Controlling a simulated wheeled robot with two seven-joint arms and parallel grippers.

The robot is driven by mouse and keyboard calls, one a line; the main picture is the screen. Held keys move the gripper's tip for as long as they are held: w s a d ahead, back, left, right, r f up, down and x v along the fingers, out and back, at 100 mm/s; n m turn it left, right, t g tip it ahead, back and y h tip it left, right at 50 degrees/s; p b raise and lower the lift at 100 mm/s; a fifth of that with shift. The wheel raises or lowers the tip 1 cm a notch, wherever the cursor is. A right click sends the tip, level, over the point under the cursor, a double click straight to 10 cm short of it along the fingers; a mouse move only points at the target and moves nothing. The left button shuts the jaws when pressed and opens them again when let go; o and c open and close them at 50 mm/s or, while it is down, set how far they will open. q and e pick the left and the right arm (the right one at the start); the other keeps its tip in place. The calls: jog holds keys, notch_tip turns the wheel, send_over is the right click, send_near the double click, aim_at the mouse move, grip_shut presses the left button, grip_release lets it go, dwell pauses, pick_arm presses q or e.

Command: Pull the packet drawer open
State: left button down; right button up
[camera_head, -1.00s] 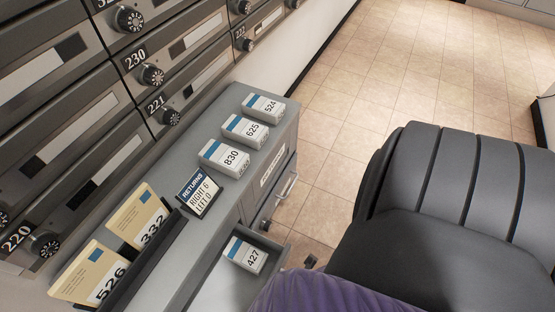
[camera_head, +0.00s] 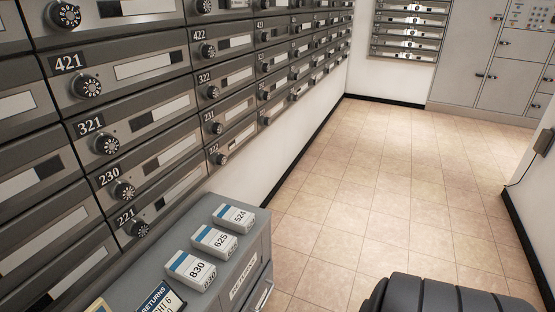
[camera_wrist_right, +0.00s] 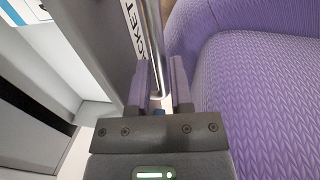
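The right wrist view shows the packet drawer front (camera_wrist_right: 100,40), grey, with a label (camera_wrist_right: 131,22) partly reading "PACKET". Its upright-looking metal bar handle (camera_wrist_right: 154,45) runs between the fingers of my right gripper (camera_wrist_right: 161,75). The fingers appear closed around the bar, though their exact contact is partly hidden. White drawer interior (camera_wrist_right: 65,65) shows left of the front, so the drawer is at least partly open. A packet corner (camera_wrist_right: 18,12) shows at the upper left. The head view cuts off this drawer. My left gripper is in neither current view.
The grey cabinet top (camera_head: 150,262) bears packets 830 (camera_head: 190,270), 625 (camera_head: 215,241) and 524 (camera_head: 233,217). Mailboxes (camera_head: 140,120) line the left wall. Purple upholstery (camera_wrist_right: 260,90) is close right of my gripper. Tiled floor (camera_head: 380,180) is clear beyond.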

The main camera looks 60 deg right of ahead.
jog(key=shift+o, duration=1.4)
pick_arm(q)
jog(key=shift+s, duration=0.25)
jog(key=shift+s+r, duration=0.1)
pick_arm(e)
jog(key=shift+r, duration=0.3)
pick_arm(q)
jog(key=w+p+v, duration=0.1)
jog(key=p+v, duration=0.7)
jog(key=shift+w+a+f+t, duration=0.2)
jog(key=shift+w+a+t, duration=0.05)
jog(key=shift+a+t, duration=0.15)
pick_arm(e)
notch_tip(320, 180, up, 9)
jog(key=s, duration=0.1)
jog(key=shift+s, duration=0.4)
